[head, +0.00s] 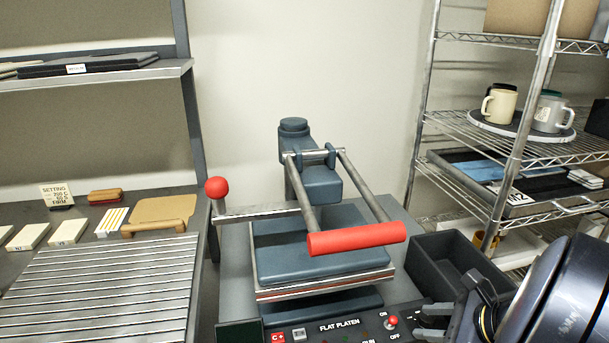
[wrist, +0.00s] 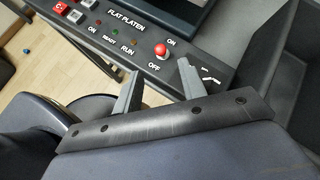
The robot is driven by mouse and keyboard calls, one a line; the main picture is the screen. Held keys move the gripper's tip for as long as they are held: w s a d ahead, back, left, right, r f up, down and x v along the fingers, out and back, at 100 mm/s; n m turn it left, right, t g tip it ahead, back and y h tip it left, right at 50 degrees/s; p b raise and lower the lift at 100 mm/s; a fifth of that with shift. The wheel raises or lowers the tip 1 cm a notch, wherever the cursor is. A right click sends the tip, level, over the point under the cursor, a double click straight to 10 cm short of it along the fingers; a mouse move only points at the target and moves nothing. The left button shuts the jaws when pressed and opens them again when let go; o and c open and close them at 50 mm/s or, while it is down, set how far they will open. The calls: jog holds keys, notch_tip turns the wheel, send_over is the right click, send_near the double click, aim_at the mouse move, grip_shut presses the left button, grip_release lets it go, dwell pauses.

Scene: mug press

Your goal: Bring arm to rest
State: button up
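My arm (head: 560,300) reaches in from the lower right of the head view. My gripper (head: 428,321) is at the right end of the press's control panel (head: 340,326). In the wrist view my gripper (wrist: 160,78) has its two grey fingers apart with nothing between them. The red ON/OFF knob (wrist: 160,50) shows just beyond the gap between the fingertips. I cannot tell whether a finger touches the panel.
A dark open bin (head: 455,262) stands right of the press, near my arm. A wire rack (head: 500,130) at the right holds a beige mug (head: 499,104) and a grey mug (head: 551,112) on a round tray. A slatted surface (head: 110,290) lies left. The space above the press is clear.

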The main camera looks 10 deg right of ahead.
aim_at(396, 319)
jog(key=b+x, duration=0.1)
jog(key=x, duration=0.6)
jog(key=shift+w+a+f+b, duration=0.15)
jog(key=shift+b, duration=0.25)
jog(key=shift+r+p, duration=0.2)
jog(key=shift+p, duration=0.1)
jog(key=shift+f+b, duration=0.2)
jog(key=shift+b, duration=0.2)
